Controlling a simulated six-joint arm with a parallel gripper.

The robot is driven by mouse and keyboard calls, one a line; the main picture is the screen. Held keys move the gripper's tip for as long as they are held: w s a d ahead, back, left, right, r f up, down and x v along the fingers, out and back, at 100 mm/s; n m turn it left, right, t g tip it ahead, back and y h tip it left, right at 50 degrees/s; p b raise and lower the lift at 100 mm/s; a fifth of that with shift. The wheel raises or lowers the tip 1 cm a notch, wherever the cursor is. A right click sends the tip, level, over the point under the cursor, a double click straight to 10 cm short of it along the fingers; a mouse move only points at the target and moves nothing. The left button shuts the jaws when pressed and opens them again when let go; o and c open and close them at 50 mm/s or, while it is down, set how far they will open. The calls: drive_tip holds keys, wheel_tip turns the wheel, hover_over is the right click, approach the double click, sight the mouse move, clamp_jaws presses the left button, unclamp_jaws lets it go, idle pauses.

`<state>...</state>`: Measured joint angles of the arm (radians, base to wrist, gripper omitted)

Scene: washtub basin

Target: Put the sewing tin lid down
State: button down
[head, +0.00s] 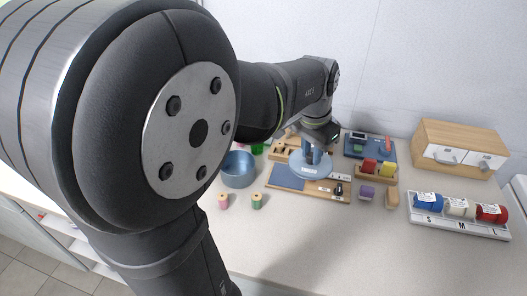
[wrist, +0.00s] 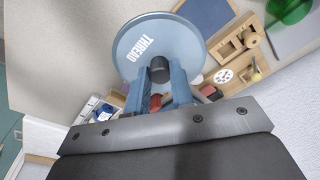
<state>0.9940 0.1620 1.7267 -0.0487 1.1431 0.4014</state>
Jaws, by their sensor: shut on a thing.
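The sewing tin lid is a round blue disc (head: 298,171) with a small label, over the wooden board (head: 328,196) in the head view. In the wrist view the lid (wrist: 187,40) carries the word THREAD. My gripper (head: 312,154) is above the lid's middle, its blue fingers (wrist: 160,88) shut on the dark knob there. How far the lid is from the board is hard to tell. An open blue tin (head: 238,173) stands left of the board.
Pink (head: 223,201) and green (head: 257,201) thread spools stand in front of the tin. A purple spool (head: 367,192) is right of the board. A tray of labelled rolls (head: 460,229) and a wooden drawer box (head: 459,137) are at right. The front counter is clear.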

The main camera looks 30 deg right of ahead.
drive_tip(key=shift+s+d+f, duration=0.2)
drive_tip(key=shift+s+d, duration=0.2)
drive_tip(key=shift+s, duration=0.1)
drive_tip(key=shift+s+d+f, duration=0.15)
drive_tip(key=shift+s+d, duration=0.2)
drive_tip(key=shift+s, duration=0.15)
drive_tip(key=shift+f, duration=0.25)
drive_tip(key=w+f, duration=0.2)
drive_tip(key=w, duration=0.1)
drive_tip(key=w+a+f, duration=0.1)
drive_tip(key=w+f, duration=0.1)
drive_tip(key=w, duration=0.2)
drive_tip(key=w+a+f, duration=0.1)
drive_tip(key=w+f, duration=0.1)
drive_tip(key=w, duration=0.2)
drive_tip(key=shift+a+f, duration=0.1)
drive_tip(key=shift+f, duration=2.25)
drive_tip(key=shift+f, duration=0.1)
drive_tip(key=c, duration=1.3)
unclamp_jaws()
drive_tip(key=shift+o, duration=0.2)
wheel_tip(320, 180, up, 12)
drive_tip(key=a, duration=0.1)
drive_tip(key=shift+s+a, duration=0.15)
drive_tip(key=shift+a, duration=0.05)
